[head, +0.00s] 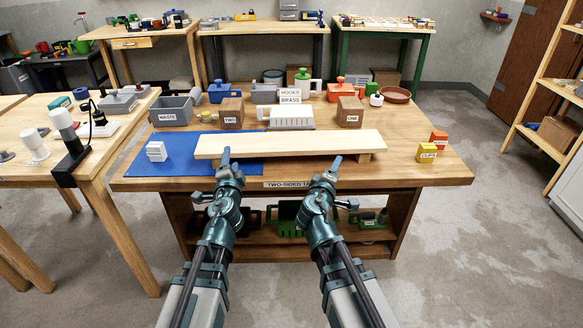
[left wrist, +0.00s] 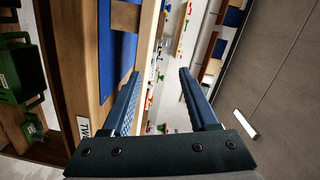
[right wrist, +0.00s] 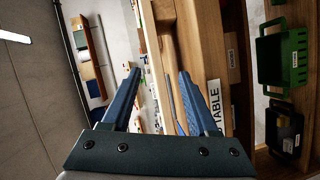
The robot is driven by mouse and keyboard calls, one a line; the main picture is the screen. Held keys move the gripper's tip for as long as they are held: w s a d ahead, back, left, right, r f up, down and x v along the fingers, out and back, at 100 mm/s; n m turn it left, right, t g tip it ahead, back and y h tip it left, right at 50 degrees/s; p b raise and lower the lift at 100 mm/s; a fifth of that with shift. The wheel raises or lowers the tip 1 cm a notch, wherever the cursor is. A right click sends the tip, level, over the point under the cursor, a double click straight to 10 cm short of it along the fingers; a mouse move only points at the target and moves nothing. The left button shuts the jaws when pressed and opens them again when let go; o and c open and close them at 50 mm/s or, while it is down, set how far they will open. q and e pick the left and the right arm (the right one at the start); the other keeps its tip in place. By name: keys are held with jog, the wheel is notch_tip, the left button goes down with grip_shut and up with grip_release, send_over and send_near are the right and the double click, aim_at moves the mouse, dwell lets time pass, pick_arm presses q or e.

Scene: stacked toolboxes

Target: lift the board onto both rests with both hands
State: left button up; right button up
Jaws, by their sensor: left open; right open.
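The board (head: 290,145) is long, pale wood and lies level near the front of the table, raised on low wooden blocks; the right block (head: 366,157) shows under it. Two brown boxes stand behind the board, box TWO (head: 231,113) at left and box ONE (head: 350,111) at right; they may be the rests. My left gripper (head: 226,157) is at the board's front edge, left of centre; its open jaws (left wrist: 160,73) hold nothing. My right gripper (head: 335,163) is at the front edge, right of centre, open and empty (right wrist: 160,72). Contact with the board is unclear.
A blue mat (head: 145,168) with a small white object (head: 156,151) lies at left. Bins and tools line the back. A shelf with green crates (head: 287,218) is below the tabletop.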

aim_at(258, 144)
pick_arm(q)
jog(key=d+f+m+h+b, duration=0.1)
jog(key=m, duration=0.1)
jog(key=d+f+m+h+b, duration=0.1)
jog(key=m+h, duration=0.1)
jog(key=d+f+m+h+b, duration=0.1)
jog(key=d+m+h, duration=0.1)
jog(key=shift+w+f+m, duration=0.3)
pick_arm(e)
jog(key=w+a+n+t+y, duration=0.1)
jog(key=n, duration=0.1)
jog(key=w+a+f+n+t+y, duration=0.1)
jog(key=a+n, duration=0.1)
jog(key=shift+w+n+t, duration=0.3)
jog(key=shift+n+t, duration=0.1)
pick_arm(q)
jog(key=x, duration=1.4)
jog(key=shift+a+r, duration=0.1)
jog(key=shift+a, duration=0.05)
pick_arm(e)
jog(key=x, duration=1.4)
jog(key=shift+a+f, duration=0.15)
pick_arm(q)
jog(key=shift+s, duration=0.1)
